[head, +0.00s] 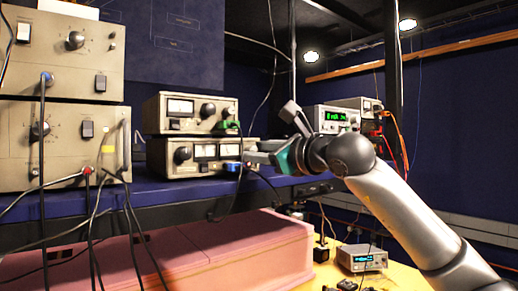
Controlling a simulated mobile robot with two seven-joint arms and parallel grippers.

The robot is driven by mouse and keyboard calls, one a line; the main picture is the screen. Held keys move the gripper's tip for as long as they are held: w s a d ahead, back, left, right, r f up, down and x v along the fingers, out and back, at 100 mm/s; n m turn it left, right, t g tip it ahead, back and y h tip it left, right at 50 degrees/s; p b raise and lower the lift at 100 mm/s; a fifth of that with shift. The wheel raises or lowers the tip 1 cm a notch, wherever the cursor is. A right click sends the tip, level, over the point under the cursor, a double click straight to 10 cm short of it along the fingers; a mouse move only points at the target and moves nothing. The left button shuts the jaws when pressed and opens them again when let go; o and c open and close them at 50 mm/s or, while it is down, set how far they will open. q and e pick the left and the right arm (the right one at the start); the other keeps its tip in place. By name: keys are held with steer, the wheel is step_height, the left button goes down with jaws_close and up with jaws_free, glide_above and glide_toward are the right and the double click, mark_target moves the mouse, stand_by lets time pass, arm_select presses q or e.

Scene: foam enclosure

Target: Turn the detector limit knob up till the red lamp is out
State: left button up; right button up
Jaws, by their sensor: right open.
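My right gripper (262,157) reaches in from the right at shelf height. Its fingers are open and point left, beside the right end of the lower middle instrument (195,171). I see nothing between the fingers. That instrument has a dark knob (182,155) at its left and two meters. The upper middle instrument (150,117) has one meter and a dark knob (208,110). I cannot read any label, so I cannot tell which knob is the detector limit knob. No lit red lamp can be made out. My left gripper is out of view.
Two large beige units (60,115) are stacked at the left, with cables hanging in front. The instruments stand on a blue shelf (165,190). Pink foam blocks (200,250) lie below. A green-display unit (330,115) stands behind my right wrist. A small device (362,258) sits on the yellow surface.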

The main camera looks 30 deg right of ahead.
jaws_close()
stand_by(0.3)
steer(key=shift+f+m+b, duration=0.15)
steer(key=shift+m+b, duration=0.65)
steer(key=shift+b, duration=0.15)
steer(key=shift+m+b, duration=0.35)
steer(key=shift+m, duration=0.65)
